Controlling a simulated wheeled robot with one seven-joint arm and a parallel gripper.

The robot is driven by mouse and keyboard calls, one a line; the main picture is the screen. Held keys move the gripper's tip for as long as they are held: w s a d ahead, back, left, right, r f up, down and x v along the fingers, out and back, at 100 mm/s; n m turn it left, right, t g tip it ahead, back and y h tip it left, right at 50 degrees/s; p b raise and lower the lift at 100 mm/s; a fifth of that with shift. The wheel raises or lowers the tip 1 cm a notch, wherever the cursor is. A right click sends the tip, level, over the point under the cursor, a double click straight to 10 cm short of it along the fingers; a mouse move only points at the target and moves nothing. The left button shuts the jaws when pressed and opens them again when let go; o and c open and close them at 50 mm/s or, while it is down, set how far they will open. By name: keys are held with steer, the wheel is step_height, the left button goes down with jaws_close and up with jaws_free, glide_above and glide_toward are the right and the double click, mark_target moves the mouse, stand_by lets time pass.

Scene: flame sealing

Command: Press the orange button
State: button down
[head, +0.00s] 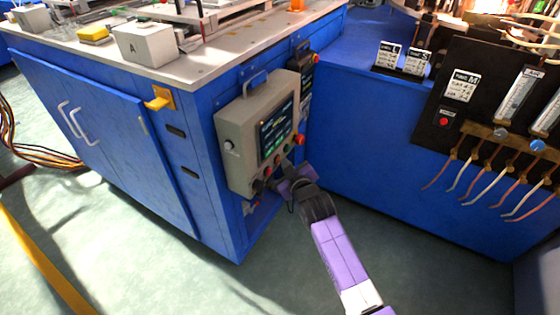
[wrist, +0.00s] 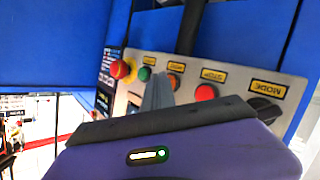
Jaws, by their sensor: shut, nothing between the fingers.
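The orange button (wrist: 176,81) is on the sloped lower strip of the grey control box (head: 230,124). In the wrist view it shows just right of my gripper's fingers, which hide part of it. A green button (wrist: 144,74) is to its left and the red STOP button (wrist: 205,92) to its right. My gripper (head: 284,183) is shut and empty, close in front of the button strip. In the wrist view its fingers (wrist: 158,84) point at the strip between the green and orange buttons. Whether they touch it, I cannot tell.
A red mushroom button (wrist: 120,69) and a black MODE knob (wrist: 265,110) sit at the two ends of the row. The box hangs on a blue cabinet (head: 130,140). A gas panel (head: 480,90) with hoses is at right. Green floor is open in front.

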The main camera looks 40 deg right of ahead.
steer(key=shift+s, duration=0.1)
steer(key=shift+s+d+p, duration=0.25)
steer(key=shift+s+p, duration=0.45)
steer(key=shift+s+d+p, duration=0.3)
steer(key=shift+s+p, duration=0.1)
steer(key=shift+s, duration=0.4)
steer(key=shift+s+d+p, duration=0.25)
steer(key=shift+s+p, duration=0.2)
steer(key=shift+s, duration=0.35)
steer(key=shift+s+d+p, duration=0.3)
steer(key=shift+s+p, duration=0.1)
steer(key=shift+s, duration=0.4)
steer(key=shift+r, duration=0.1)
